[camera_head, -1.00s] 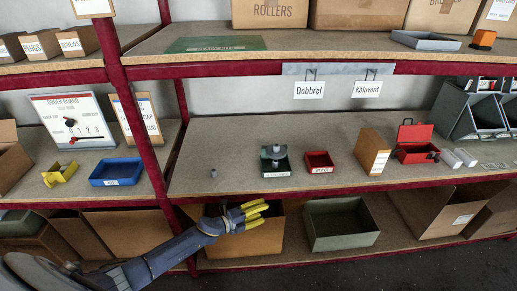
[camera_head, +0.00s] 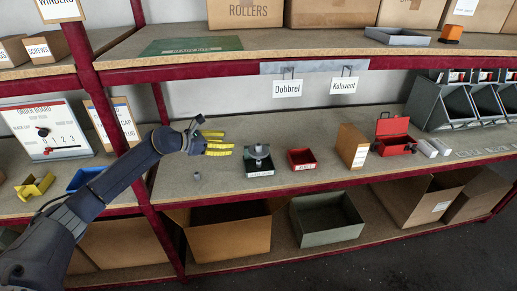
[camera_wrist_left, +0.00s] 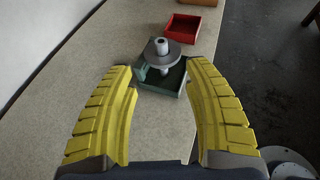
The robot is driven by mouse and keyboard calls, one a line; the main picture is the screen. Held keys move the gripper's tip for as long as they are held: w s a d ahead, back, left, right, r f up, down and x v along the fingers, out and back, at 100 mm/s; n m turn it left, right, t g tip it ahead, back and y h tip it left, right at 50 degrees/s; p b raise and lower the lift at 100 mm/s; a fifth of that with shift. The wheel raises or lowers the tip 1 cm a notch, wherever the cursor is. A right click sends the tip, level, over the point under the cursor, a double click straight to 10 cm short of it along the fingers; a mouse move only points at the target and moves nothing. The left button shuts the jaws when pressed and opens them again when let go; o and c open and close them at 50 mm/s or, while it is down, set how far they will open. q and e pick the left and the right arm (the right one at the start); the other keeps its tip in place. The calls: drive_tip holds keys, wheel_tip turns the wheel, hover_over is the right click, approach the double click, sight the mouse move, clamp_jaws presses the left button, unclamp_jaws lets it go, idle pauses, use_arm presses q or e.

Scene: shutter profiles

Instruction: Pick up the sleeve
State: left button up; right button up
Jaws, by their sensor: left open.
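My left gripper (camera_head: 224,142) has yellow fingers and is open and empty, above the middle shelf. A small grey cylinder (camera_head: 197,178), likely the sleeve, stands on the shelf below and slightly left of the fingers; it does not show in the left wrist view. Right of the gripper is a dark green tray (camera_head: 260,172) with a grey disc and upright post (camera_head: 259,153) in it. In the left wrist view the open fingers (camera_wrist_left: 160,75) frame the green tray (camera_wrist_left: 150,85) and disc (camera_wrist_left: 160,53), which lie beyond the tips. My right gripper is not in view.
A red tray (camera_head: 301,160), a cardboard box (camera_head: 353,145) and a red toolbox (camera_head: 393,136) stand to the right. A blue tray (camera_head: 84,179) is partly behind my left arm. The upper shelf edge (camera_head: 240,71) runs above. Bare shelf lies around the small cylinder.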

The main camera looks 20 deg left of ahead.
use_arm(q)
approach(259, 144)
drive_tip(key=w+d, duration=0.2)
drive_tip(key=shift+f+x, duration=0.3)
drive_tip(key=shift+x, duration=1.45)
drive_tip(key=shift+f+x, duration=0.25)
drive_tip(key=shift+x, duration=1.55)
drive_tip(key=shift+s+a, duration=0.2)
drive_tip(key=c, duration=0.9)
drive_tip(key=shift+r, duration=0.1)
drive_tip(key=shift+c, duration=0.5)
